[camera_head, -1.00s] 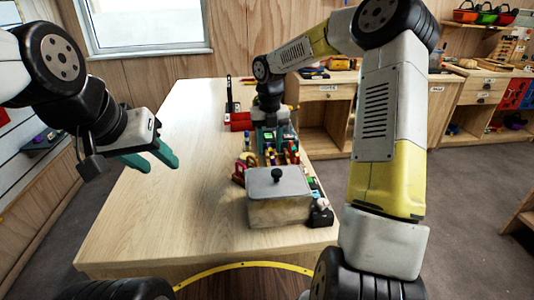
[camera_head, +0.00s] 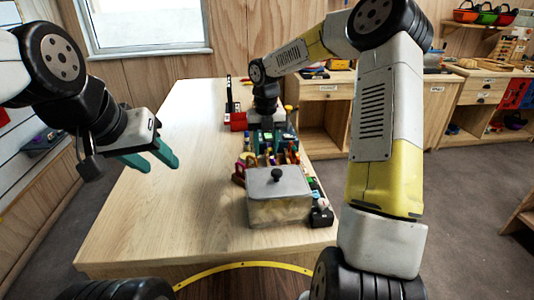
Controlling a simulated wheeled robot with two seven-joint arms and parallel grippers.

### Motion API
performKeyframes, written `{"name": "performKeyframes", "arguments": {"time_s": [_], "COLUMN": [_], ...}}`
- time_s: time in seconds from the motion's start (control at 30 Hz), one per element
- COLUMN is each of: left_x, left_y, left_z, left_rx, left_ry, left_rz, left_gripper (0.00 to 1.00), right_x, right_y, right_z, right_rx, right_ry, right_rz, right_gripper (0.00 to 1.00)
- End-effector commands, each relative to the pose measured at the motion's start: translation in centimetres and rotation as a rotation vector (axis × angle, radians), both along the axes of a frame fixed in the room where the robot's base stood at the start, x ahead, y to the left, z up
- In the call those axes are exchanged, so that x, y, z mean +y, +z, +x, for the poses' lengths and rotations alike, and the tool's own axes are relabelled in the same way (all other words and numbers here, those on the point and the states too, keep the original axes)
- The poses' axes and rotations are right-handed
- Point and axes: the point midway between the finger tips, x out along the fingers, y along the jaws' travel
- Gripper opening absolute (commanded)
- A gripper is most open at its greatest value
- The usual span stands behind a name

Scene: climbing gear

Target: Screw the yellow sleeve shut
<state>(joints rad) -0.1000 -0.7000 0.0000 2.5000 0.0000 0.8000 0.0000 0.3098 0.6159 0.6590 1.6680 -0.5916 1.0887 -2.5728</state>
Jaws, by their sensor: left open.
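The yellow sleeve cannot be made out for certain. Small coloured pieces of gear (camera_head: 284,158), some yellowish, stand crowded at the table's right side, too small to tell apart. My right gripper (camera_head: 267,144) points down over the far part of this gear. Its teal fingers are partly lost among the gear, and whether they hold anything cannot be seen. My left gripper (camera_head: 161,165) is open and empty, with its two teal fingers apart, above the left part of the table, well away from the gear.
A lidded box (camera_head: 279,207) with a black knob stands at the table's near right, in front of the gear. A red block (camera_head: 238,121) sits further back. The left half of the wooden table (camera_head: 165,210) is clear.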

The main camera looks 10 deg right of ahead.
Motion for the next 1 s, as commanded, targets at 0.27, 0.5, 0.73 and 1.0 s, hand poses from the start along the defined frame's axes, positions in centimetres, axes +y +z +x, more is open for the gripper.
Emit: {"name": "performKeyframes", "arguments": {"time_s": [0.27, 0.5, 0.73, 1.0], "left_x": [0.0, 0.0, 0.0, 0.0], "left_y": [0.0, 0.0, 0.0, 0.0], "left_z": [0.0, 0.0, 0.0, 0.0], "left_rx": [0.000, 0.000, 0.000, 0.000], "left_ry": [0.000, 0.000, 0.000, 0.000], "left_rz": [0.000, 0.000, 0.000, 0.000], "left_gripper": [0.42, 0.42, 0.42, 0.42], "right_x": [0.1, 0.1, 0.1, -0.4], "right_y": [-1.1, -1.9, -2.0, -2.0], "right_z": [-0.1, -0.1, -0.1, -0.1], "right_rx": [0.002, 0.003, 0.002, 0.002], "right_ry": [0.002, 0.002, 0.002, -0.001], "right_rz": [0.001, 0.001, 0.002, 0.001], "right_gripper": [0.40, 0.40, 0.40, 0.40]}}
